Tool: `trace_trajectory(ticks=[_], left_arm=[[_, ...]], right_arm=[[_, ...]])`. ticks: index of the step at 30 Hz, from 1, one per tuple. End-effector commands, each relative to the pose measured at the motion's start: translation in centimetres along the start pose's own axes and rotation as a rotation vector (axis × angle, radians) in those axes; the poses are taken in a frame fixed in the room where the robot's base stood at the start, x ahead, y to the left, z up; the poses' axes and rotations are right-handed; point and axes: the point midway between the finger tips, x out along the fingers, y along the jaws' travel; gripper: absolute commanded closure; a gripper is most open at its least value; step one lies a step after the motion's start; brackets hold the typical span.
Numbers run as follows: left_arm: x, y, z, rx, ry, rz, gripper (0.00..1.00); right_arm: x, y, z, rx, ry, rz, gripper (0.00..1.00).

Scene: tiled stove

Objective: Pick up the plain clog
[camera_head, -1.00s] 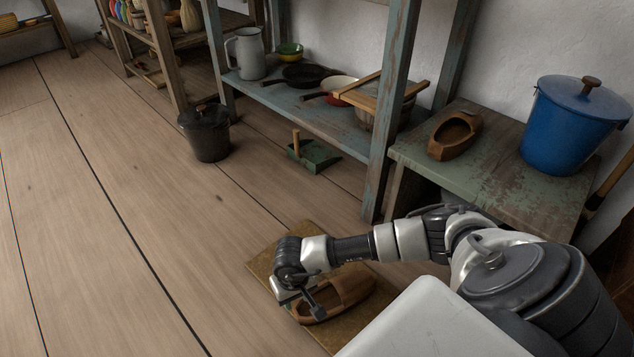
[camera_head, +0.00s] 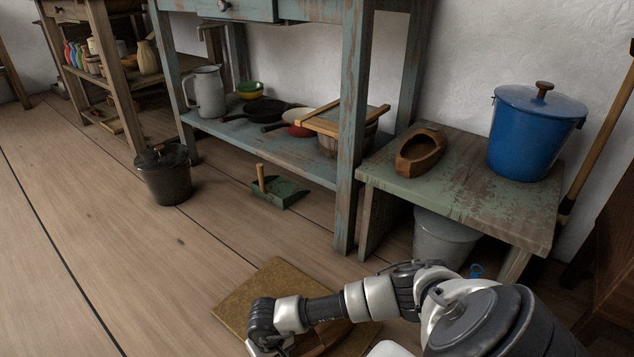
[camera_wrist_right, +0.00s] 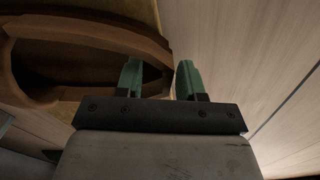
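One brown wooden clog (camera_head: 336,336) lies on a tan mat (camera_head: 236,294) on the floor, mostly hidden behind my right arm and cut by the picture's bottom edge. A second brown wooden clog (camera_head: 420,152) sits on the low green bench (camera_head: 460,195), apart from my arm. I cannot tell which is plain. My right gripper (camera_head: 268,348) is low at the near clog. In the right wrist view its green fingers (camera_wrist_right: 160,80) stand apart at the rim of the clog (camera_wrist_right: 95,35), one over the opening side, one outside. A firm hold does not show. My left gripper is out of view.
A blue lidded pot (camera_head: 535,135) stands on the bench, with a grey bucket (camera_head: 440,240) below. A blue-green shelf (camera_head: 300,160) holds pans and a jug (camera_head: 205,92). A black lidded bucket (camera_head: 163,175) and green dustpan (camera_head: 280,192) stand on the floor. Floor at left is clear.

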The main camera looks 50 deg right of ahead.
Motion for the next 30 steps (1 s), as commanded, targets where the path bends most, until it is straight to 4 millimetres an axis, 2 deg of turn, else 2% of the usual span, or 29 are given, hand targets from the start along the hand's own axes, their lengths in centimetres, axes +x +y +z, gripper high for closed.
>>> trace_trajectory(ticks=[6,14,26,30], left_arm=[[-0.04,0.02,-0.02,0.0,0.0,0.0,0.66],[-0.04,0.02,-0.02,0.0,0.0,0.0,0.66],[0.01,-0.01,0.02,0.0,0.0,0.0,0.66],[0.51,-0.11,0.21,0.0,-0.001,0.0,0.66]], right_arm=[[0.08,-0.01,-0.04,0.0,0.001,0.0,0.62],[0.07,-0.01,-0.03,0.0,0.001,0.0,1.0],[-0.03,0.0,-0.07,0.0,0.002,0.0,1.0],[-0.65,0.0,-0.09,0.0,0.003,0.0,1.0]])
